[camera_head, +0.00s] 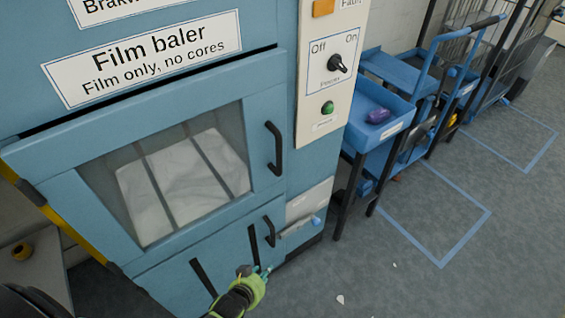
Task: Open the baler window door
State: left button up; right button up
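The blue baler (265,25) stands at the left under a "Film baler" sign. Its window door (180,254) has a clear pane with white film behind it and looks shut. A black upright handle (273,148) is on the door's right side. My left gripper (254,271), with lime-green and teal parts, is low in front of the baler's lower panel, well below that handle and apart from it. Its fingers are small and partly hidden, so their opening is unclear. My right gripper is not in view.
A lower black handle (269,231) is just above my gripper. A control panel (328,70) has a black knob and green button. The grey floor (420,285) at lower right is mostly clear.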

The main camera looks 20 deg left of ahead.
pick_arm(q)
jog(key=w+r+t, duration=0.2)
jog(key=w+r, duration=0.4)
jog(key=r, duration=0.2)
jog(key=n+t+b, duration=0.1)
jog(key=t+b, duration=0.2)
jog(key=t, duration=0.4)
send_near(280, 158)
jog(key=w+f, duration=0.1)
jog(key=w, duration=0.2)
jog(key=shift+w+d+r, duration=0.15)
jog(key=shift+w+r, duration=0.5)
jog(key=shift+w, duration=0.15)
jog(key=w+p, duration=0.1)
jog(key=w, duration=0.4)
jog(key=shift+d, duration=0.2)
jog(key=shift+w+f, duration=0.1)
jog(key=shift+w, duration=0.35)
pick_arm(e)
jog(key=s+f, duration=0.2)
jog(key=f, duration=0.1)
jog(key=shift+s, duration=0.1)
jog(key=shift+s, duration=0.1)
pick_arm(q)
grip_shut()
